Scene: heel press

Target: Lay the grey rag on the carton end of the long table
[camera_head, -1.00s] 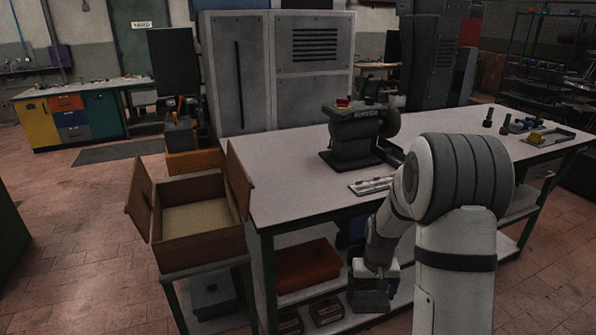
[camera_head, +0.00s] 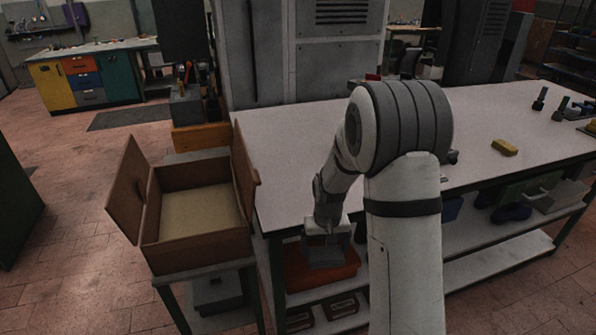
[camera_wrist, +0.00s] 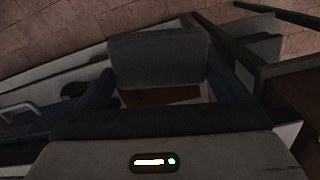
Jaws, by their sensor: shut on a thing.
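My gripper (camera_head: 327,228) points down in front of the long table's (camera_head: 285,135) near edge, toward its left end. It is shut on the grey rag (camera_head: 326,252), which looks like a folded grey block below the jaws. The wrist view shows the rag (camera_wrist: 158,60) between the two dark fingers (camera_wrist: 158,85). The open brown carton (camera_head: 200,248) stands on a small stand beside the table's left end, flaps spread. The tabletop at that end looks bare. My arm hides part of the table's middle.
A red bin (camera_head: 300,272) sits on the shelf below my gripper. A yellow block (camera_head: 504,147) and dark upright parts (camera_head: 540,98) lie on the table's right side. A grey cabinet (camera_head: 300,50) stands behind the table. Floor left of the carton is clear.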

